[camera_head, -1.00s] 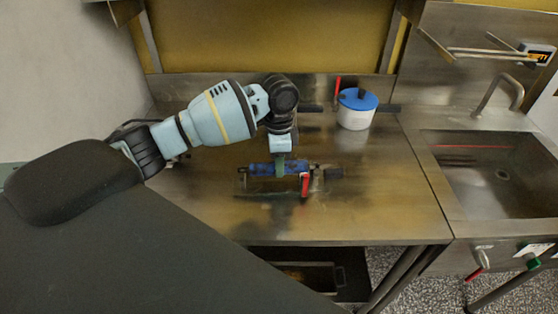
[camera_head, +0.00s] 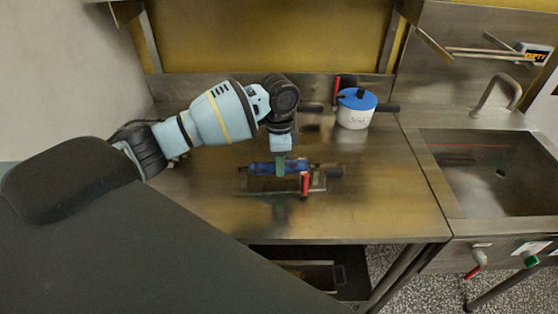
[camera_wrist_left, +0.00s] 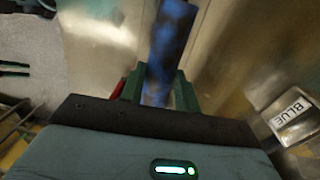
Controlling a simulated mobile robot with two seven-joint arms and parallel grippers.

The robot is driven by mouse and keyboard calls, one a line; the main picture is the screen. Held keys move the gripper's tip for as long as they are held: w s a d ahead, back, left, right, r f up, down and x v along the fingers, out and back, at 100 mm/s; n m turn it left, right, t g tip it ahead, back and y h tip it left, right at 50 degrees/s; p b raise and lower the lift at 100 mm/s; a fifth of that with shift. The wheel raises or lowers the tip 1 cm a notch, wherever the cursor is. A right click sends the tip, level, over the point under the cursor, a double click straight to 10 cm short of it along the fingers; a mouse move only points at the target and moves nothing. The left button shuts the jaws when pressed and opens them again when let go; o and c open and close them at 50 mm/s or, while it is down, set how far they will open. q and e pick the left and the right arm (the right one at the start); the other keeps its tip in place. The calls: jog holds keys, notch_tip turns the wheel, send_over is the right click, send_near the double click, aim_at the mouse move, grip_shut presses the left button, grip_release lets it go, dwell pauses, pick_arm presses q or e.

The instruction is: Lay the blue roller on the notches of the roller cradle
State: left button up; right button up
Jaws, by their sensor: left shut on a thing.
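The blue roller (camera_head: 260,168) lies left to right over the middle of the steel table in the head view. My left gripper (camera_head: 281,164) is shut on it from above, near its middle. In the left wrist view the roller (camera_wrist_left: 171,45) runs away from me between the green fingers (camera_wrist_left: 160,92). The roller cradle (camera_head: 318,184), a low metal frame with a red upright part at its front, is directly under and in front of the roller. I cannot tell whether the roller touches the notches. My right gripper is not in view.
A white pot with a blue lid (camera_head: 357,98) stands at the back right of the table (camera_head: 390,210). A sink (camera_head: 480,170) is to the right. A metal piece with a BLUE label (camera_wrist_left: 292,110) shows in the left wrist view. The table's front is clear.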

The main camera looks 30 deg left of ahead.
pick_arm(q)
jog(key=shift+f, duration=0.55)
dwell(0.8)
jog(key=o, duration=1.2)
jog(key=shift+r, duration=3.45)
